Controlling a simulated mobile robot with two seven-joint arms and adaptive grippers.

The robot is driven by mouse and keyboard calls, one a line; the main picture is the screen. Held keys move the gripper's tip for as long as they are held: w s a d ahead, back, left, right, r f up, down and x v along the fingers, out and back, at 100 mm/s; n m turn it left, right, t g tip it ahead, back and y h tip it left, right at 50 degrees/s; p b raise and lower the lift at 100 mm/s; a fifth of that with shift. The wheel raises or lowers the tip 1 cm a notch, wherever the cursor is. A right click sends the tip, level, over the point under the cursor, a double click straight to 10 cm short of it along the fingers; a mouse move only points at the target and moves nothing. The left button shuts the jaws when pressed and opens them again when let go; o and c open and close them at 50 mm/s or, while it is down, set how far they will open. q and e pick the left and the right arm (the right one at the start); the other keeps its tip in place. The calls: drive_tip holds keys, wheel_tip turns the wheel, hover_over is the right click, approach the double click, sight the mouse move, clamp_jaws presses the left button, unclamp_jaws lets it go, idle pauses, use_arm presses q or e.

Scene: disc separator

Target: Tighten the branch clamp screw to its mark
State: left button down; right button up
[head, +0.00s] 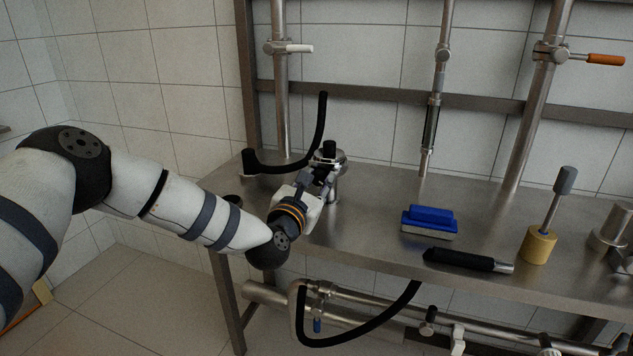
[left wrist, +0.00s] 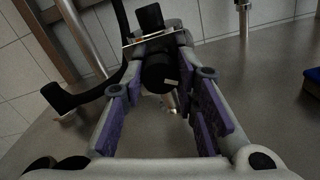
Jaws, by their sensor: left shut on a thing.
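The branch clamp (head: 341,160) is a metal fitting on a short pipe standing at the left of the steel bench. A black part (head: 329,149) rises on top of it. My left gripper (head: 322,180) reaches it from the front left. In the left wrist view, a round black screw knob (left wrist: 157,72) with a small pale mark on its face sits between the fingers of my left gripper (left wrist: 165,85), which is shut on it. The metal clamp band and a black cylinder show behind the knob. The fingers partly hide the clamp in the head view. My right gripper is not in view.
A black hose (head: 320,125) curves up beside the clamp. A blue brush (head: 430,218), a black-handled tool (head: 462,260) and a yellow-based tool (head: 539,246) stand or lie to the right. Vertical pipes with valves rise behind. The bench between clamp and brush is clear.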

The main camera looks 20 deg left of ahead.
use_arm(q)
drive_tip(key=m, duration=0.4)
drive_tip(key=shift+m, duration=0.4)
drive_tip(key=m, duration=0.3)
drive_tip(key=shift+m+p, duration=0.3)
drive_tip(key=m, duration=0.4)
drive_tip(key=shift+m+p, duration=0.3)
drive_tip(key=m, duration=0.3)
drive_tip(key=shift+m, duration=0.3)
drive_tip(key=m+p, duration=0.1)
drive_tip(key=m, duration=0.6)
drive_tip(key=shift+r, duration=0.1)
drive_tip(key=m+p, duration=0.1)
drive_tip(key=m, duration=0.5)
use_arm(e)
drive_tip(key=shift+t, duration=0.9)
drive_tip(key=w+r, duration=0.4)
use_arm(q)
drive_tip(key=shift+m, duration=0.3)
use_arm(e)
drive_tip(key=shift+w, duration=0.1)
